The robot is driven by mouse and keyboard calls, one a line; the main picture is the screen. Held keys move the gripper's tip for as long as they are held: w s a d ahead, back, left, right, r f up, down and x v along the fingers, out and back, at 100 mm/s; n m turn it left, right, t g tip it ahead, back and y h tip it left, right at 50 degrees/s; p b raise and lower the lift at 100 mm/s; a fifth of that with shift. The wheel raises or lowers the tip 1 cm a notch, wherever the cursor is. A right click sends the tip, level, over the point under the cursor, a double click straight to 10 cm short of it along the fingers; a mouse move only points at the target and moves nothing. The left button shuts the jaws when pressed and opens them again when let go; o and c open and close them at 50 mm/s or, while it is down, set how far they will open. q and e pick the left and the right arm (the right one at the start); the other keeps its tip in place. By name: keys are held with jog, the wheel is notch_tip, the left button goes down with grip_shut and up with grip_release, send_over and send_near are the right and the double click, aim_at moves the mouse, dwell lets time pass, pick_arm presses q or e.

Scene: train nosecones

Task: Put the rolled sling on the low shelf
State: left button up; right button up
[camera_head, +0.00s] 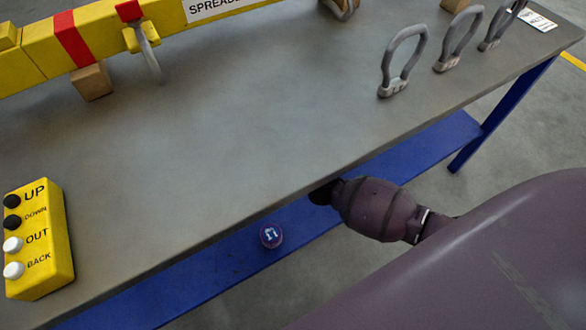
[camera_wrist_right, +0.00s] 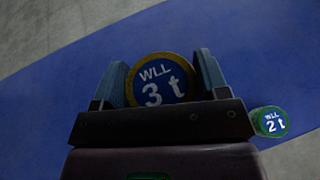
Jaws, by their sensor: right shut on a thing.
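My right gripper (camera_wrist_right: 162,78) is shut on a rolled sling (camera_wrist_right: 157,88), a round roll with a yellow rim and a blue face marked "WLL 3 t". The low shelf (camera_wrist_right: 50,115) is a blue board that shows behind the roll. It also shows in the head view (camera_head: 185,285), below the grey table. In the head view my right arm reaches down at the table's front edge. The gripper and the held roll are hidden there. I cannot tell whether the roll touches the shelf. My left gripper is not in view.
A purple roll (camera_head: 271,236) sits on the shelf. A green-rimmed roll (camera_wrist_right: 270,122) marked "WLL 2 t" is right of the gripper. On the table (camera_head: 250,120) are a yellow button box (camera_head: 40,240), a yellow spreader beam (camera_head: 110,38) and grey shackles (camera_head: 403,60).

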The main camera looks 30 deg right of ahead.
jog(key=f+b, duration=0.2)
jog(key=f, duration=0.2)
jog(key=f+b, duration=0.2)
jog(key=f, duration=0.3)
jog(key=f+b, duration=0.2)
jog(key=f, duration=0.2)
jog(key=shift+s+f, duration=0.15)
jog(key=shift+s, duration=0.2)
jog(key=shift+w+f+b, duration=0.2)
jog(key=shift+f+b, duration=0.3)
jog(key=shift+b, duration=0.05)
notch_tip(320, 180, down, 3)
jog(key=shift+s+f+b, duration=0.15)
jog(key=shift+f+b, duration=0.05)
jog(key=shift+b, duration=0.8)
jog(key=shift+f, duration=0.3)
jog(key=shift+b, duration=0.3)
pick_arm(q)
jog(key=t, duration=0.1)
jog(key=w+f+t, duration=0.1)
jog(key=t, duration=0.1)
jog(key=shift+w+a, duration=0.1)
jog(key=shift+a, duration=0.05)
pick_arm(e)
jog(key=shift+w, duration=0.25)
jog(key=shift+f, duration=0.1)
jog(key=o, duration=1)
